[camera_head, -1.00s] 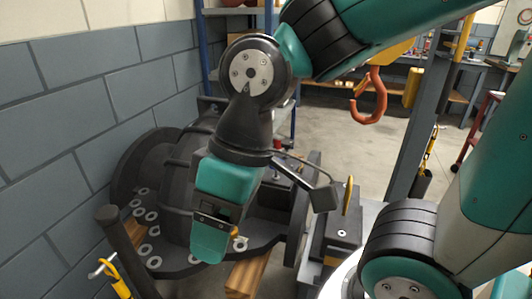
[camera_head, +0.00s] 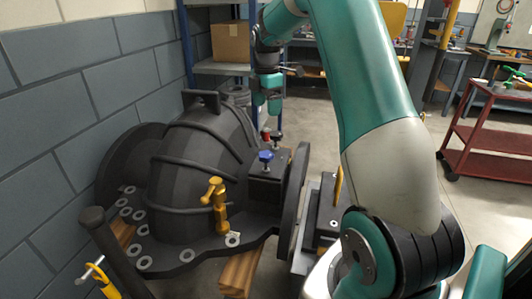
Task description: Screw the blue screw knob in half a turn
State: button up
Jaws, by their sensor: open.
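The blue screw knob (camera_head: 266,156) stands on the dark block (camera_head: 268,182) on the right side of the grey casing. A red knob (camera_head: 265,133) and a dark knob (camera_head: 277,138) stand just behind the blue one, below my fingertips. I cannot tell whether my fingers reach around the red knob.
The ribbed casing (camera_head: 195,165) has a flange with several holes and rests on wooden blocks (camera_head: 238,272). A brass clamp (camera_head: 215,205) stands on its front flange. A shelf with a cardboard box (camera_head: 230,42) is behind. A red cart (camera_head: 490,135) stands at the right on open floor.

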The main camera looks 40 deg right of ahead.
aim_at(266, 154)
notch_tip(266, 154, down, 17)
jog(key=shift+a+r+p, duration=0.1)
jog(key=shift+p, duration=0.7)
jog(key=shift+c, duration=0.2)
jog(key=c, duration=0.9)
